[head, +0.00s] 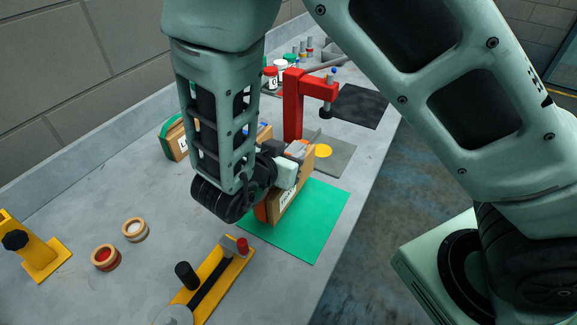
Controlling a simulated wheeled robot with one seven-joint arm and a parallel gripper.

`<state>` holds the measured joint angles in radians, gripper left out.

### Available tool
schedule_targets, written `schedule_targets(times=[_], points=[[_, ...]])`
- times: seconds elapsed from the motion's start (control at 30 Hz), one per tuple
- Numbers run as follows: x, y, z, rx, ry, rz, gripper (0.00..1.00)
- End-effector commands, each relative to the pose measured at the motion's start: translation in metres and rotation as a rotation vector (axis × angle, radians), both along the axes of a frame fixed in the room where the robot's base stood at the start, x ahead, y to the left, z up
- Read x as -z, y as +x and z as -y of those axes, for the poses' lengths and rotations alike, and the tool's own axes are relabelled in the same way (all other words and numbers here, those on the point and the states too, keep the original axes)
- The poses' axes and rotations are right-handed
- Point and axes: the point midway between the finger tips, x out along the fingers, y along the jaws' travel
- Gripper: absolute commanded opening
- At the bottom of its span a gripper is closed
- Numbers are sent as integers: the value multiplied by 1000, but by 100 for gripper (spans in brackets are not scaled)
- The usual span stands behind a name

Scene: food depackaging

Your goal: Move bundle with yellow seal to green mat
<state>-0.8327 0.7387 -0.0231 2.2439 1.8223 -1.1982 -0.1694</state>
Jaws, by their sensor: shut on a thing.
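The green mat (318,225) lies flat on the grey bench, near its right edge. My gripper (296,158) is shut on a brown, box-like bundle (295,188) with a white label on its side. The bundle is over or on the left part of the mat; I cannot tell whether its underside touches. An orange patch shows at its near end. No yellow seal can be made out on it, and my wrist hides part of it. Another brown bundle (173,144) with a green end stands behind, to the left, partly hidden by my arm.
A red press (293,104) stands behind the mat, beside a grey pad (338,160) with a yellow disc (323,152). A yellow tool (213,278) lies in front. Two round wooden pieces (105,257) (134,230) and a yellow stand (35,249) are left. Jars (270,78) stand at the back.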

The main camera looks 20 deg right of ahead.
Motion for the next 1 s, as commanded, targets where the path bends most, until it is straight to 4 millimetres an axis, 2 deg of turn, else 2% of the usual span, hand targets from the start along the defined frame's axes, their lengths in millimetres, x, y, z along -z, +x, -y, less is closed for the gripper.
schedule_targets(times=[0.3, 0.73, 0.77, 0.8, 0.83, 1.0], points=[[35, 0, 0, 0, -2, -1, 0], [42, 0, 0, 1, -1, 0, 0], [42, 0, 0, 0, 1, -1, 34], [42, 0, 0, 0, 1, -1, 45], [42, 0, 0, 0, 1, -1, 50], [42, 0, 0, 0, 1, -1, 50]])
